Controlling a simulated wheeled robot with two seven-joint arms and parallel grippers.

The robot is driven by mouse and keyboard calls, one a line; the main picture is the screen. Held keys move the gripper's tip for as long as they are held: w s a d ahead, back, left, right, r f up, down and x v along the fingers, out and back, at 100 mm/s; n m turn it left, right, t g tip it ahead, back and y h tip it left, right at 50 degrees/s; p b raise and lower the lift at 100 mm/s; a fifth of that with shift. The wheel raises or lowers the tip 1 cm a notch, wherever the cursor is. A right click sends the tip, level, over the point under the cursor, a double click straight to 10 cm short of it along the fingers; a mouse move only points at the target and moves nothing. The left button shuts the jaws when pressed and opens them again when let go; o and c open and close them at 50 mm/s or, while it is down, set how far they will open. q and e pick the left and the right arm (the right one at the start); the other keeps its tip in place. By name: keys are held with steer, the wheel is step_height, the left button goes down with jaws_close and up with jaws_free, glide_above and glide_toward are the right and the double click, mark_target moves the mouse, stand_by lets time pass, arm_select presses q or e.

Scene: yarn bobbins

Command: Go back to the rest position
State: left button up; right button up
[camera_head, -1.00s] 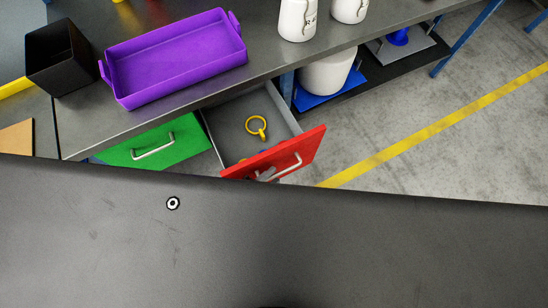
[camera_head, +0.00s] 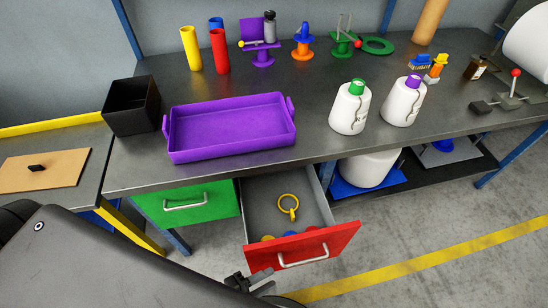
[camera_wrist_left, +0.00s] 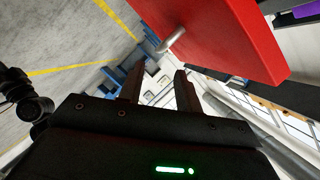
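My left gripper (camera_head: 256,286) shows small at the bottom of the head view, below and left of the red drawer's handle (camera_head: 303,257). In the left wrist view its two dark fingers (camera_wrist_left: 158,88) are apart with nothing between them. The red drawer (camera_head: 335,242) stands pulled out under the workbench. A yellow ring-like piece (camera_head: 288,206) and a few coloured round tops lie inside it. The red front and handle (camera_wrist_left: 172,40) also show in the wrist view, beyond and apart from the fingers. My right gripper is not in view.
A shut green drawer (camera_head: 188,203) is left of the red one. On the bench (camera_head: 310,130) are a purple tray (camera_head: 230,150), a black bin (camera_head: 132,108), white bottles (camera_head: 350,108) and coloured yarn parts. A lower shelf is at the right. Open floor (camera_head: 420,270) lies at front right.

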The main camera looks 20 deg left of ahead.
arm_select(q)
steer(key=s+a+f+n+g+y, duration=0.3)
steer(key=s+a+f+n, duration=0.2)
steer(key=f, duration=0.6)
steer(key=s+a+f+n+g+y, duration=0.3)
steer(key=s+a+f+n, duration=0.3)
steer(key=f, duration=0.6)
steer(key=s+a+f+n+g+y, duration=0.3)
steer(key=s+a+f+n+g, duration=0.2)
steer(key=f, duration=0.7)
steer(key=shift+s+a+n+y, duration=0.25)
steer(key=shift+a+n, duration=0.25)
steer(key=shift+a, duration=0.55)
steer(key=shift+f, duration=0.1)
